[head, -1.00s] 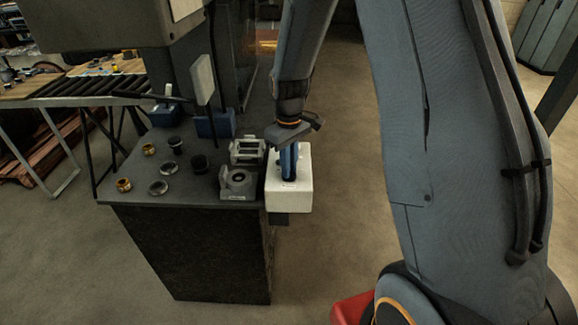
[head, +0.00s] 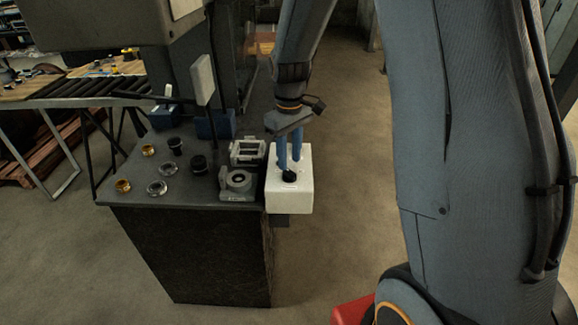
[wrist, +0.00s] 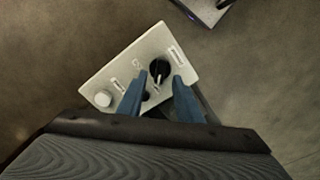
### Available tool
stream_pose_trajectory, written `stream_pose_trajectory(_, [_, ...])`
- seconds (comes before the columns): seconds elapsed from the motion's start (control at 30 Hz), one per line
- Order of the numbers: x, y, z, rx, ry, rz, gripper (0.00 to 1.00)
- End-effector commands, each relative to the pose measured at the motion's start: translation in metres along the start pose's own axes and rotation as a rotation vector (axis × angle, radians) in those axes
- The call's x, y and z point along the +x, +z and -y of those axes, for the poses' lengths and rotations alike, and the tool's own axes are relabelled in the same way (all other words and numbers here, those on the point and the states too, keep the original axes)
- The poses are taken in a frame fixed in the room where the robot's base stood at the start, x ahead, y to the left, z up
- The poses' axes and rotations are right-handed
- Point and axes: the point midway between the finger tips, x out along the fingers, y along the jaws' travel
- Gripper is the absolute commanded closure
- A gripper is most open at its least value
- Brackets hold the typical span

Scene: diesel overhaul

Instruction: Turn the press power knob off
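The white control box (head: 290,197) sits at the right edge of the dark bench. A black knob (head: 289,176) shows on its top in the head view. In the wrist view the box (wrist: 125,72) carries a large black knob (wrist: 159,69) with a light pointer mark, a smaller dark knob (wrist: 147,97) and a pale round button (wrist: 103,98). The label text is too small to read. In the wrist view the fingertips (wrist: 159,76) lie on either side of the large knob.
Left of the box are grey metal fixtures (head: 237,183). Several brass, silver and black round parts stand on the bench (head: 200,202) further left. An upright grey plate (head: 202,80) on a blue base stands behind. Open floor (head: 345,165) lies to the right.

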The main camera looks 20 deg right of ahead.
Motion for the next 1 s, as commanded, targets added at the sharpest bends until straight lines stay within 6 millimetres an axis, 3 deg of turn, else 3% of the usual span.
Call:
stream_pose_trajectory(0.3, [-0.036,-0.001,0.0,-0.001,0.001,-0.002,0.68])
stream_pose_trajectory(0.73, [-0.04,0.004,0.002,0.011,0.001,-0.003,0.68])
stream_pose_trajectory(0.87, [-0.037,0.029,0.015,0.089,0.009,-0.021,0.68])
stream_pose_trajectory(1.0, [-0.03,0.077,0.04,0.237,0.021,-0.057,0.68])
